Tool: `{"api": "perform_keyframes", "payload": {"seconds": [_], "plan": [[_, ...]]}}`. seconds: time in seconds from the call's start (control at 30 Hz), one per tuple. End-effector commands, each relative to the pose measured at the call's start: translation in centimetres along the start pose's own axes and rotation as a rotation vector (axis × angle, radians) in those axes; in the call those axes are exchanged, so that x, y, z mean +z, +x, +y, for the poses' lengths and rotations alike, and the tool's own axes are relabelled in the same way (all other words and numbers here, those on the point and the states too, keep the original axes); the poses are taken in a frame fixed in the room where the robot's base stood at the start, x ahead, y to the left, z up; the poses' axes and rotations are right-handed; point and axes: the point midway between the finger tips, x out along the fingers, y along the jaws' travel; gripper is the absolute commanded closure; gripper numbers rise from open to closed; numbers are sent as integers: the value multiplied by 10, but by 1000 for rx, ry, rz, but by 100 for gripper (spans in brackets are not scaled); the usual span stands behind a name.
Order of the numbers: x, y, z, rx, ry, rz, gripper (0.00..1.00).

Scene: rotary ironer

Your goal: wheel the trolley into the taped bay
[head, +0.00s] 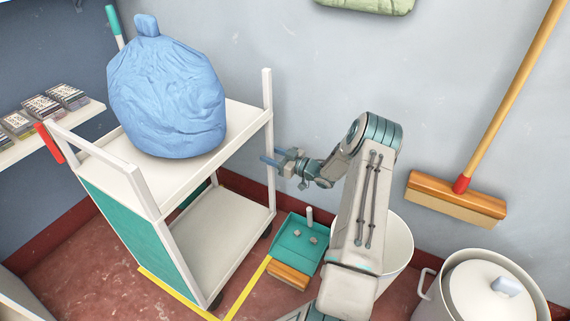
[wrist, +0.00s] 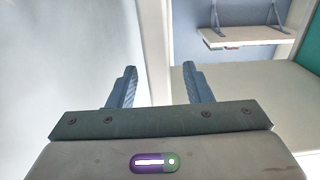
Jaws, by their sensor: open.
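The trolley (head: 148,204) is white with two shelves, a teal side panel and a red grip at its left end. A tied blue bag (head: 167,100) sits on its top shelf. Yellow tape (head: 250,290) marks the bay on the floor. Tape runs along the trolley's near side and right side, meeting in a corner by its near wheel; the rest is hidden. My gripper (head: 272,160) is open beside the trolley's right-hand post. In the wrist view, a white upright post (wrist: 155,50) stands between and beyond my open fingers (wrist: 159,75); I cannot tell whether they touch it.
A teal dustpan (head: 293,243) with a wooden brush (head: 288,274) lies right of the tape. A white bin (head: 397,250) and a lidded pot (head: 490,290) stand farther right. A broom (head: 458,198) leans on the wall. A shelf with small boxes (head: 42,107) is at left.

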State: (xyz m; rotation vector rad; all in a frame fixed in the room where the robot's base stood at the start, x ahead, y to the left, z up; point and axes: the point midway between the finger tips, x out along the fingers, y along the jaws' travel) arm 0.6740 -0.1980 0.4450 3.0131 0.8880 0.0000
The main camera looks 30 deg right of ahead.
Motion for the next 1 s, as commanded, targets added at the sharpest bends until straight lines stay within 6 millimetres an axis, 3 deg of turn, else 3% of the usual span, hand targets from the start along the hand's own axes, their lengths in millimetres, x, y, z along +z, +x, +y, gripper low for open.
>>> {"api": "perform_keyframes", "payload": {"seconds": [0.2, 0.6, 0.77, 1.0], "plan": [[1, 24, 0, 0, 0, 0, 55], [0, 30, 0, 0, 0, 0, 55], [0, 30, 0, 0, 0, 0, 99], [0, 29, 0, 0, 0, 0, 100]]}}
